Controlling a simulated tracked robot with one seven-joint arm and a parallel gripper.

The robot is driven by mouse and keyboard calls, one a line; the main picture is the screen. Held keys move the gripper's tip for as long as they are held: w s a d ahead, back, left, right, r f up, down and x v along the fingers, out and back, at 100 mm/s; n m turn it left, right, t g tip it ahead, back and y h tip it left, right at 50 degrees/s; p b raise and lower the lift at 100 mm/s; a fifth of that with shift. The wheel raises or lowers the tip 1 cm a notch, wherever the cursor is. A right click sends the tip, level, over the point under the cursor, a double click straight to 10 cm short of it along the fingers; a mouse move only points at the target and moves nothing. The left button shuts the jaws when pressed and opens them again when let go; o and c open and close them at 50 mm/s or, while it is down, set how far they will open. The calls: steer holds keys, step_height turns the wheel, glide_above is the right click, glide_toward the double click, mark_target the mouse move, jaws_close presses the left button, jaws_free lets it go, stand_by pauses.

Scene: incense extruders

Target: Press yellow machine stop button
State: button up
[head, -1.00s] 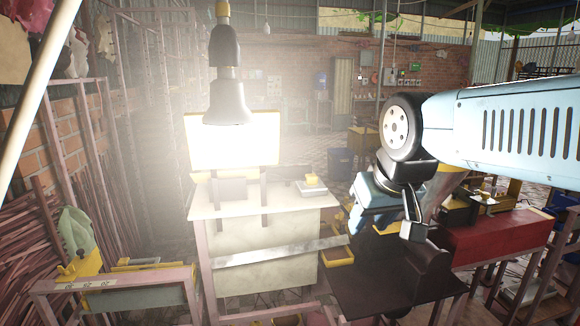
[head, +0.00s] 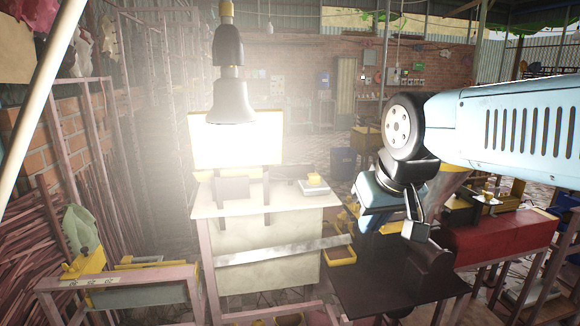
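A machine with yellow and pale green parts (head: 88,264) stands at the lower left on a pinkish frame. Other yellow parts show beside the pale table and on the right-hand tables. I cannot pick out a stop button on any of them. My gripper (head: 372,222) hangs at the end of my blue arm, right of the pale table and above a dark brown machine top. It is seen from behind, and its fingers cannot be made out. It appears apart from the lower-left machine, which is well to its left.
A bright hanging lamp (head: 230,100) glares at centre left. A pale table (head: 265,250) with a white box (head: 314,187) stands in the middle. A red table (head: 500,237) is at right. Racks of pink sticks (head: 30,235) line the left side.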

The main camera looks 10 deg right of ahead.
jaws_close()
stand_by(1.1)
